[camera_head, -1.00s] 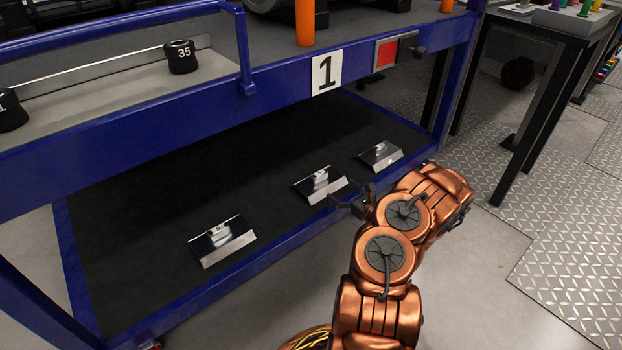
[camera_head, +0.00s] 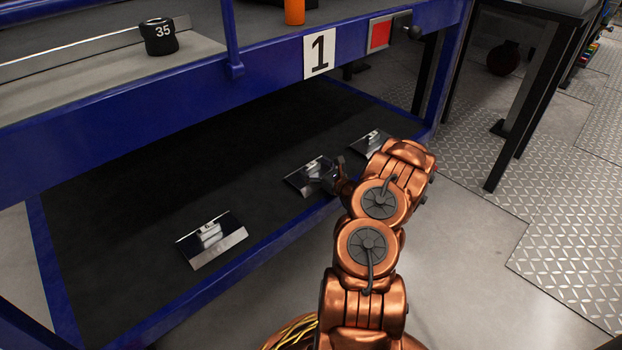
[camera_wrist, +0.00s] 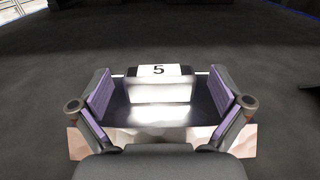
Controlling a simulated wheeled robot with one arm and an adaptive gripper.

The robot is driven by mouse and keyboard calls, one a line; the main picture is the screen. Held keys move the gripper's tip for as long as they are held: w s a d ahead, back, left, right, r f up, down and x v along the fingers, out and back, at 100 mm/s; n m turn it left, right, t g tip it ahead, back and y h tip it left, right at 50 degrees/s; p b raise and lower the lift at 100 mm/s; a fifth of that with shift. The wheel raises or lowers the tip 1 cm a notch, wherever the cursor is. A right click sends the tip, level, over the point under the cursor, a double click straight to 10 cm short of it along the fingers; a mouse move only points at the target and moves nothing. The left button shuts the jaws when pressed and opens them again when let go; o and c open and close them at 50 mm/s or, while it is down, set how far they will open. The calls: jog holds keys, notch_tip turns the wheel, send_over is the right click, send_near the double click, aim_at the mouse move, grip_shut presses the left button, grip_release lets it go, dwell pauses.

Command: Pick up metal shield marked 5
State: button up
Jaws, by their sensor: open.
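The metal shield marked 5 (camera_wrist: 158,92) is a bent, shiny plate with a dark upper part and a white label. It lies on the black lower shelf. In the wrist view it sits between the spread purple-padded fingers of my gripper (camera_wrist: 160,102), with gaps at its sides. In the head view my gripper (camera_head: 330,176) is at the right end of the middle shield (camera_head: 302,180), partly covering it. This appears to be the shield marked 5, though its label cannot be read there. My gripper is open and holds nothing.
A similar shield (camera_head: 212,240) lies at the front left of the black shelf (camera_head: 130,185), and another (camera_head: 368,142) at the right, partly behind my arm. The blue frame beam with the 1 sign (camera_head: 319,54) runs above. The shelf's blue front edge (camera_head: 250,262) lies below.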

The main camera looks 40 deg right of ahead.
jog(key=shift+w, duration=0.45)
jog(key=shift+c, duration=0.4)
jog(key=c, duration=1.3)
